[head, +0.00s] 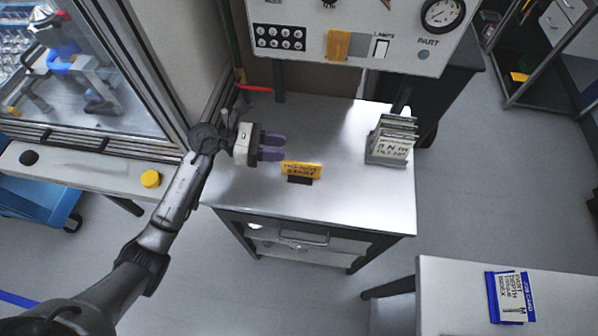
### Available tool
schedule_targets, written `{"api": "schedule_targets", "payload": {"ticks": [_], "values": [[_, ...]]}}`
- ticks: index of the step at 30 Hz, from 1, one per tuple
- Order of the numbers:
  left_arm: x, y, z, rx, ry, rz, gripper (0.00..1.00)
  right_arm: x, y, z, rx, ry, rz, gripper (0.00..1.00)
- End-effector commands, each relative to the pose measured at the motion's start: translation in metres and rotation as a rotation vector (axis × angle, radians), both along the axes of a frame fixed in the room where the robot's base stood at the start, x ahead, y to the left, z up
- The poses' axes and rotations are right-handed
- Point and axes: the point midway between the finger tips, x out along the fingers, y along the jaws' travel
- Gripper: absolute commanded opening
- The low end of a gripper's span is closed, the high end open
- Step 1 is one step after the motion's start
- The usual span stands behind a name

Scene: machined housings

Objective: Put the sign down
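A small yellow sign (301,169) with dark lettering stands on a black base on the light metal top of the cabinet (345,195), near its front edge. My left gripper (284,147) has two purple fingers, spread with a gap between them and nothing visible in the gap. It is just to the left of and behind the sign in the picture, and appears apart from it. My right gripper is not in view.
A rack of grey plates (392,140) stands at the cabinet top's right side. A control panel (350,35) with a gauge overhangs the back. A yellow button (150,179) is on the ledge at left. A white table (450,300) with blue-edged cards (510,297) is at front right.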

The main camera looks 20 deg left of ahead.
Motion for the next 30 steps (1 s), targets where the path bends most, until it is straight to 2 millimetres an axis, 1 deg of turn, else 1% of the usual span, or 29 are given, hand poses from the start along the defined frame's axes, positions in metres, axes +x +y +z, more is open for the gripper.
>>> {"api": "schedule_targets", "payload": {"ticks": [1,3,6,8,11,20,27,30], "values": [[0.001,0.006,-0.007,0.065,-0.007,-0.032,0.36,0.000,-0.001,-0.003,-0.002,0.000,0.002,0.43],[0.001,0.012,-0.015,0.141,-0.011,-0.074,0.36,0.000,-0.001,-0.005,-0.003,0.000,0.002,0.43],[0.000,0.019,-0.022,0.212,-0.011,-0.116,0.36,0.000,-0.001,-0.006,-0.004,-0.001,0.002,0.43],[0.000,0.021,-0.025,0.236,-0.010,-0.130,0.36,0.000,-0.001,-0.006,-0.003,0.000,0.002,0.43],[0.001,0.019,-0.028,0.256,-0.010,-0.144,0.36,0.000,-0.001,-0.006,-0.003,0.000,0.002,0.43],[0.006,-0.005,-0.039,0.257,-0.008,-0.147,0.36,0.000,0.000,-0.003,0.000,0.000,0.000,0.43],[0.012,-0.031,-0.051,0.255,-0.009,-0.146,0.36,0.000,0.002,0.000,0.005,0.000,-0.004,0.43],[0.014,-0.039,-0.055,0.256,-0.007,-0.146,0.36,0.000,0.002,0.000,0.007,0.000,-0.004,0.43]]}}
